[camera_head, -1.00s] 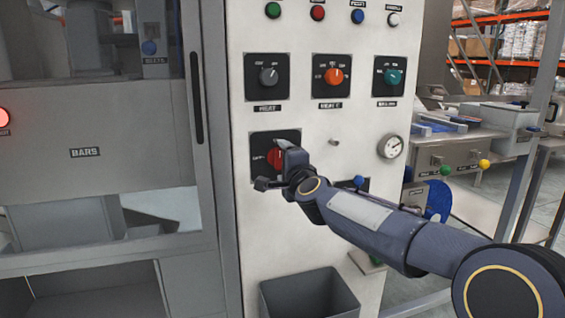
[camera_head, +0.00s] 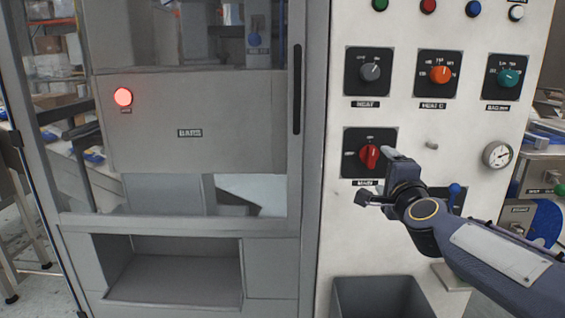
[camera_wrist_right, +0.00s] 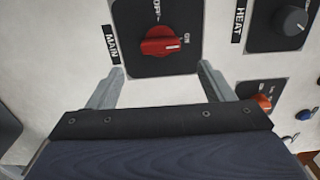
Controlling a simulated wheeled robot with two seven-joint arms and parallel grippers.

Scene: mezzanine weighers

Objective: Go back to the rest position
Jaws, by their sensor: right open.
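My right gripper (camera_head: 375,176) is in front of the white control panel (camera_head: 342,232), just below and right of the red knob (camera_head: 369,156) on its black plate. In the right wrist view the two fingers of the gripper (camera_wrist_right: 162,85) stand wide apart with nothing between them. There the red knob (camera_wrist_right: 160,42) lies beyond the fingertips, apart from them, on a plate marked OFF and ON. A label beside it reads MAIN. The knob's white mark points towards ON. My left gripper is not in view.
Grey, orange and teal knobs (camera_head: 508,78) sit above, with several coloured buttons along the top. A gauge (camera_head: 497,155) is at right. A grey bin (camera_head: 380,296) stands below. Left is a glazed cabinet with a lit red lamp (camera_head: 123,97).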

